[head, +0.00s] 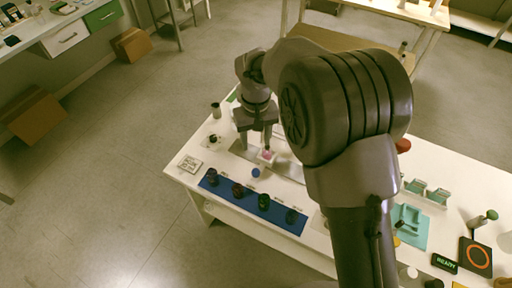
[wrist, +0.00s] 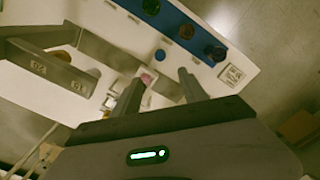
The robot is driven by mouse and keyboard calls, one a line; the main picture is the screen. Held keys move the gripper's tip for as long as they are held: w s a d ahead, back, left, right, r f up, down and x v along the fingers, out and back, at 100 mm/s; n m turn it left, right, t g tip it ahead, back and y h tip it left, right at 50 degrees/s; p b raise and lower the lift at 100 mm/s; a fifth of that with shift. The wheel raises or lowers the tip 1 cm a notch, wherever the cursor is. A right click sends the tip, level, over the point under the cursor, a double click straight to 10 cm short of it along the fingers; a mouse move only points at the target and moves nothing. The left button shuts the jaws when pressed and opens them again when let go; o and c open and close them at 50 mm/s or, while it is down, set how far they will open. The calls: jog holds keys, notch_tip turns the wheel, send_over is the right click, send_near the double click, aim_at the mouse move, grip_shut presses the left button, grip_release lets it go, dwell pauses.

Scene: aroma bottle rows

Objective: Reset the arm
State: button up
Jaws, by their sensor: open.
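My gripper (head: 256,146) is low over the white table (head: 226,179), its two fingers apart with nothing between them. In the wrist view the open fingers (wrist: 162,76) point toward the tabletop. A small white dish with a pink item (head: 267,155) is close to the fingertips; it also shows beside the left finger in the wrist view (wrist: 147,79). I cannot tell its exact gap to the fingers. A blue cap (head: 255,172) lies just in front, also visible in the wrist view (wrist: 160,54). My upper arm hides part of the table.
A blue mat (head: 225,190) with several dark bottles (head: 264,201) runs along the front edge. A printed card (head: 189,163) lies at the left corner. Numbered grey blocks (wrist: 50,68) stand nearby. A teal tray (head: 411,226) and an orange-ringed black pad (head: 477,257) are at right.

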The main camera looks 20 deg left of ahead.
jog(key=shift+r, duration=0.25)
jog(key=s+d+r+m+t+y+b, duration=0.1)
jog(key=s+d+r+m, duration=0.15)
jog(key=d+r, duration=0.6)
jog(key=s+d+r+m+t+y+b, duration=0.1)
jog(key=d+r+m, duration=0.3)
jog(key=d+r, duration=0.45)
jog(key=s+d+m+t+b, duration=0.1)
jog(key=s+d+m+t, duration=0.2)
jog(key=s+d, duration=1)
jog(key=s+m, duration=0.2)
jog(key=m, duration=0.1)
jog(key=shift+f+t, duration=0.4)
